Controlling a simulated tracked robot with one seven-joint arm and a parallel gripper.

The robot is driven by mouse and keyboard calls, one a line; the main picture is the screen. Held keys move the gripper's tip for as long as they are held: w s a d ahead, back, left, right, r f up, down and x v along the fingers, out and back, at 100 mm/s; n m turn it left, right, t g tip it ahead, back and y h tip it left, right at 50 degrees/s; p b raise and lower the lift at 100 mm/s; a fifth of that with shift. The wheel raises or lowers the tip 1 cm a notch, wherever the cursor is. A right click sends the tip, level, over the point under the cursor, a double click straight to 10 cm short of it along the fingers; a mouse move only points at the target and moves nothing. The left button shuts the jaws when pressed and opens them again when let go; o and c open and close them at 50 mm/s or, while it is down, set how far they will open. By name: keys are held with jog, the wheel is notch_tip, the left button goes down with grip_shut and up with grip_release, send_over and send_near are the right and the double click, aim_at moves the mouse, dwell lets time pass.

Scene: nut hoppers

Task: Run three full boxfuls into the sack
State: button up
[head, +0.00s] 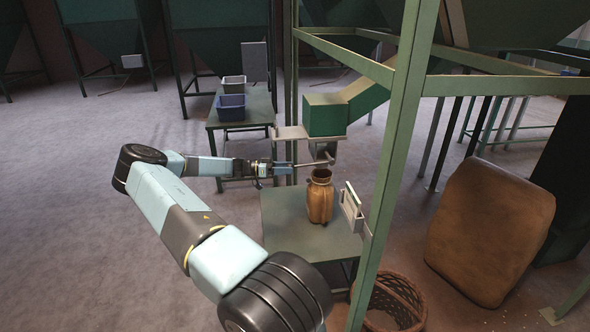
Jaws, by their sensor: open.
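A small brown open-topped sack (320,198) stands upright on a green table (285,232). Above it, a green box (325,115) sits at the lower end of a sloping green chute (368,93). A grey spout (322,150) hangs under the box, over the sack's mouth. A thin bar with a rounded end (330,158) runs across by the spout. My gripper (285,164) is at the left end of this bar, left of the spout; it is open, and I cannot tell whether it touches the bar. The inside of the box and the sack's fill are hidden.
A green frame post (396,160) stands right of the table, near a small pale panel (352,205). A wicker basket (393,300) is on the floor. A large brown sack (490,232) leans at right. Bins (231,106) sit on a back table. Floor at left is clear.

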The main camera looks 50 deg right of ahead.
jog(key=shift+x, duration=1.8)
grip_shut()
